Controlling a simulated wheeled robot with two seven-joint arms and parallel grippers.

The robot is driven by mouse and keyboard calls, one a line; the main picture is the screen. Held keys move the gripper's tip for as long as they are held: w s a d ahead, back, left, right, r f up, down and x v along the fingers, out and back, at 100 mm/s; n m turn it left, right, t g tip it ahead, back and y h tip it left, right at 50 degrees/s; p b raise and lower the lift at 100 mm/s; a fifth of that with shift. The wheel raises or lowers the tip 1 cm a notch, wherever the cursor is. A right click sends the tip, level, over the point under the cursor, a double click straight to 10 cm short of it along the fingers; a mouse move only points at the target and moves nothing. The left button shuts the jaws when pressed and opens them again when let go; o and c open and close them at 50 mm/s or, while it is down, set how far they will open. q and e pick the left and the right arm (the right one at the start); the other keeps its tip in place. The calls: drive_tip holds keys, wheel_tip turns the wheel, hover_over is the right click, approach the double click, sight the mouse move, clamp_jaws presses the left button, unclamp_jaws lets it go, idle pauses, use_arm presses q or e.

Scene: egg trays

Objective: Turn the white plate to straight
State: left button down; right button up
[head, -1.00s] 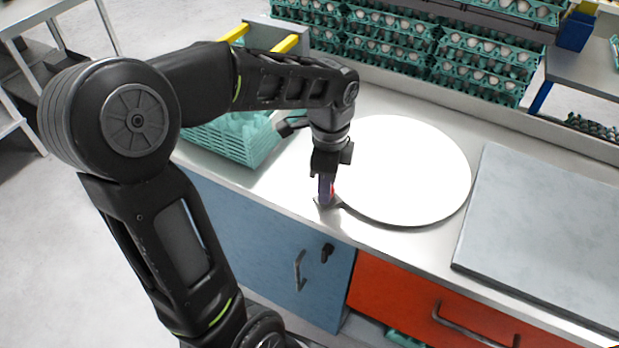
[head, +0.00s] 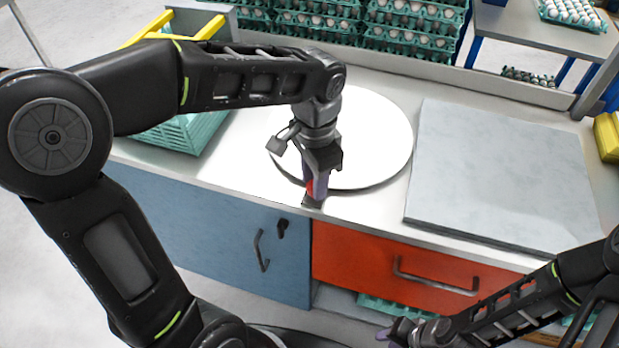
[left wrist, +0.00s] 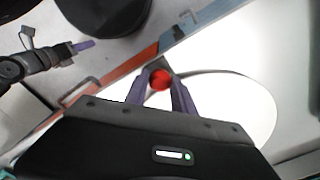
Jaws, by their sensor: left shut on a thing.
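The white plate (head: 375,135) is a round flat disc on the metal counter. It also shows in the left wrist view (left wrist: 245,85). A red knob (left wrist: 160,79) on a dark tab sits at its rim. My left gripper (head: 314,192) is at the plate's front edge, pointing down. In the left wrist view its purple fingers (left wrist: 161,90) are on both sides of the red knob, shut on it. The arm hides part of the plate's left side. My right gripper (head: 398,333) is low at the bottom right, away from the plate; its jaws are too small to judge.
A grey slab (head: 500,170) lies on the counter (head: 240,180) right of the plate. A green crate (head: 185,135) stands at the left behind my arm. Stacked egg trays (head: 350,35) are at the back. Blue and red cabinet fronts drop below the counter's front edge.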

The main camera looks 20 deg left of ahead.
use_arm(q)
drive_tip(key=shift+d, duration=0.15)
drive_tip(key=c, duration=1.1)
unclamp_jaws()
drive_tip(key=shift+d, duration=0.1)
drive_tip(key=shift+o, duration=0.2)
wheel_tip(320, 180, up, 8)
drive_tip(key=shift+f, duration=0.1)
